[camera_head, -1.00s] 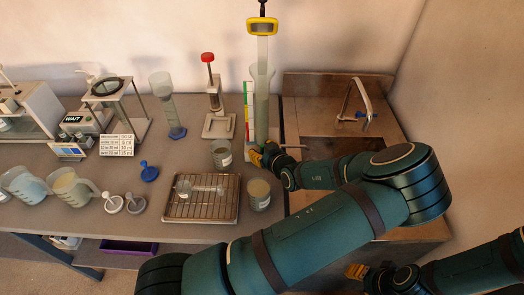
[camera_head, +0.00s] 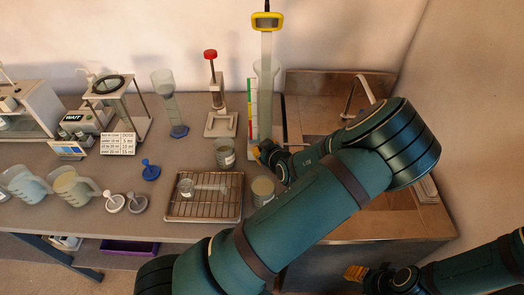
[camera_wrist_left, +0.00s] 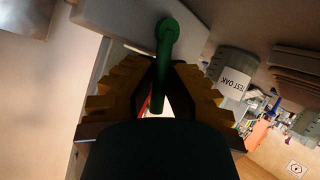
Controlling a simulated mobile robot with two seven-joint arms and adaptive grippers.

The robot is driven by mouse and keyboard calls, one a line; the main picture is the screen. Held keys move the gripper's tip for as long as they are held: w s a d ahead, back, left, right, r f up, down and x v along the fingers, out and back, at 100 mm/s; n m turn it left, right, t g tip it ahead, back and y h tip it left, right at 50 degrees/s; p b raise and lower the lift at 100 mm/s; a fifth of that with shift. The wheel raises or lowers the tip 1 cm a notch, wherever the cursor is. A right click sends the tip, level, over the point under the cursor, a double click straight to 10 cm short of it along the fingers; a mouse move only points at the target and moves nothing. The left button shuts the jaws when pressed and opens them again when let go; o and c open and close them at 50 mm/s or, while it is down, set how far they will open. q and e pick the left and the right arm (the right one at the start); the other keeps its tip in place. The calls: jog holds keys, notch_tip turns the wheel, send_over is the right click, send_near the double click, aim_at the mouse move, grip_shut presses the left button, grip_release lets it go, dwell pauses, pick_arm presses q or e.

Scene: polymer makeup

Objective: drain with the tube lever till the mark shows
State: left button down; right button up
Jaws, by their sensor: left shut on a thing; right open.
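The tall clear tube (camera_head: 266,85) stands at the back with a yellow-framed top, beside a strip with red, yellow and green bands (camera_head: 251,105). Its contents look pale, and I cannot make out a mark or an exact level. My left gripper (camera_head: 262,152) is low at the tube's foot. In the left wrist view, its yellow fingers (camera_wrist_left: 157,92) are shut on the green lever (camera_wrist_left: 166,38); the lever's lower end is between them. In the head view the gripper hides the lever. My right gripper (camera_head: 356,272) is open and empty at the lower right, away from the bench.
A sink (camera_head: 325,185) with a tap (camera_head: 352,95) lies right of the tube, partly behind my left arm. Jars (camera_head: 224,152) (camera_head: 263,190) and a wire rack (camera_head: 203,208) stand close to the left gripper. Beakers, stands and plungers fill the bench's left.

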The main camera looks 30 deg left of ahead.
pick_arm(q)
jog(key=shift+s+a+f+n+h+b, duration=0.2)
jog(key=shift+a+f+n+h+b, duration=0.1)
jog(key=shift+n+h+b, duration=0.4)
jog(key=shift+r+b, duration=0.1)
jog(key=shift+b, duration=0.35)
jog(key=c, duration=1)
grip_release()
